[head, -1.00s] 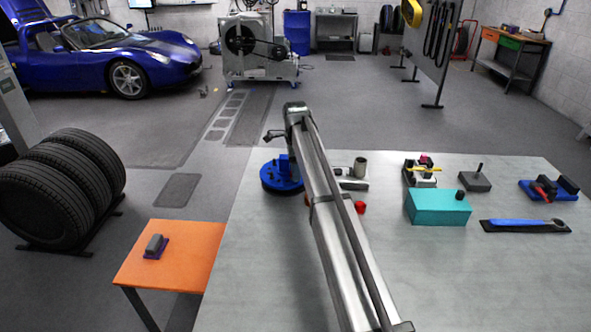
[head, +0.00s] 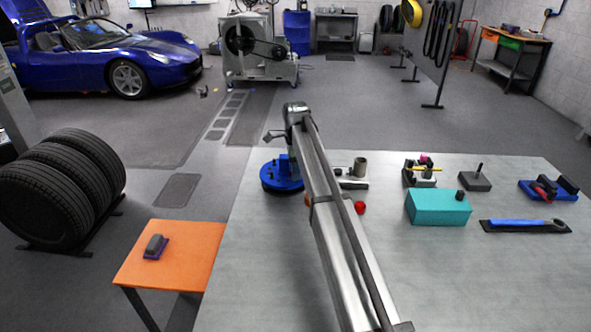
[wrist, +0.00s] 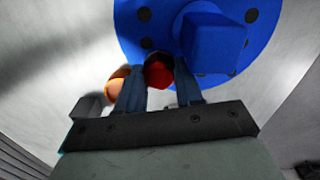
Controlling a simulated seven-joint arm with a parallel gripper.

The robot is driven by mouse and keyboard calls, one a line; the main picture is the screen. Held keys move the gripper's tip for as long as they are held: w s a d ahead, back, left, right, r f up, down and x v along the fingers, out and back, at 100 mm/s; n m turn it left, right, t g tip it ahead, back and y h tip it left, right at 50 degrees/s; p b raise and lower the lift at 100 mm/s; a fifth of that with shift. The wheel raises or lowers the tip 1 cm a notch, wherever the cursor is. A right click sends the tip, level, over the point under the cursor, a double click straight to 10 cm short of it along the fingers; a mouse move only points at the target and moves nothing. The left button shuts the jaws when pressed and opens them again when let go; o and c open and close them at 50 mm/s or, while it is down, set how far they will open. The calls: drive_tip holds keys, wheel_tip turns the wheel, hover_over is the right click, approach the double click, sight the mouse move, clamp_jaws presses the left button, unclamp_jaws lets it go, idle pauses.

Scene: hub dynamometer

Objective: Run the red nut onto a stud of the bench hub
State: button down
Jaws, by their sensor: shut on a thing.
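The bench hub (head: 282,178) is a blue disc near the table's left back edge, partly hidden behind my arm. In the wrist view the hub (wrist: 272,28) shows a raised blue block and several dark round spots that may be studs or holes. My gripper (wrist: 160,80) has its two blue-grey fingers shut on the red nut (wrist: 158,72), beside the hub's rim. Whether the nut touches a stud cannot be told. In the head view the fingers and the held nut are hidden by the arm.
An orange round piece (wrist: 118,82) lies left of the fingers. In the head view, a red piece (head: 360,207) sits on the table (head: 480,280) right of my arm. A teal box (head: 437,207) and a blue-handled tool (head: 520,224) are further right. The front right table is clear.

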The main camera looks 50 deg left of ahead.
drive_tip(key=m, duration=0.6)
drive_tip(key=shift+a, duration=0.1)
drive_tip(key=m, duration=0.5)
drive_tip(key=shift+w, duration=0.1)
drive_tip(key=c, duration=0.9)
unclamp_jaws()
drive_tip(key=n, duration=0.5)
drive_tip(key=shift+f, duration=0.1)
drive_tip(key=n, duration=0.6)
drive_tip(key=shift+s+n, duration=0.2)
drive_tip(key=shift+n, duration=0.1)
drive_tip(key=shift+c, duration=0.4)
